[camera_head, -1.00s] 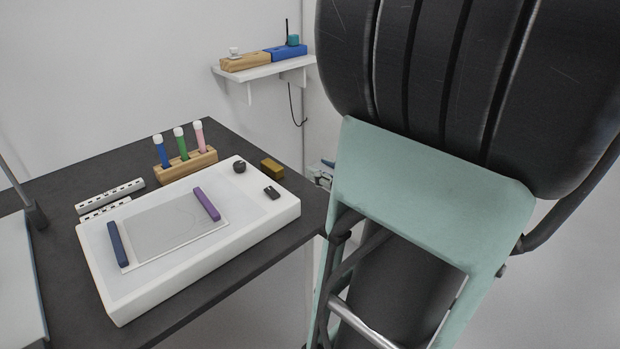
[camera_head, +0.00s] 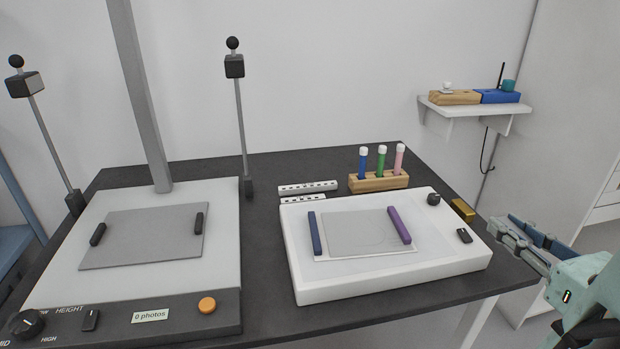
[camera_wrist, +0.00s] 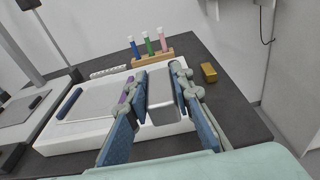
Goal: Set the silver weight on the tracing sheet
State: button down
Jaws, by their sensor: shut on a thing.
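The silver weight (camera_wrist: 161,98) is a grey block between the two blue-padded fingers of my gripper (camera_wrist: 155,100) in the wrist view; the fingers are shut on it. In the head view my gripper (camera_head: 520,238) is at the right, beside the right end of the white light box (camera_head: 400,284). The tracing sheet (camera_head: 358,235) lies on the light box, with faint curved lines on it. A dark blue bar (camera_head: 317,233) lies along its left edge and a purple bar (camera_head: 400,226) along its right. In the wrist view the fingers hide part of the light box.
A brass block (camera_head: 463,210) sits right of the light box, near my gripper. A wooden rack with coloured tubes (camera_head: 379,181) and white perforated strips (camera_head: 307,187) stand behind. A copy stand (camera_head: 150,285) with upright lamps fills the left. A wall shelf (camera_head: 474,108) hangs at back right.

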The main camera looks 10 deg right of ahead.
aim_at(335, 231)
jog(key=j, duration=0.7)
jog(key=i+j, duration=0.15)
jog(key=j, duration=0.6)
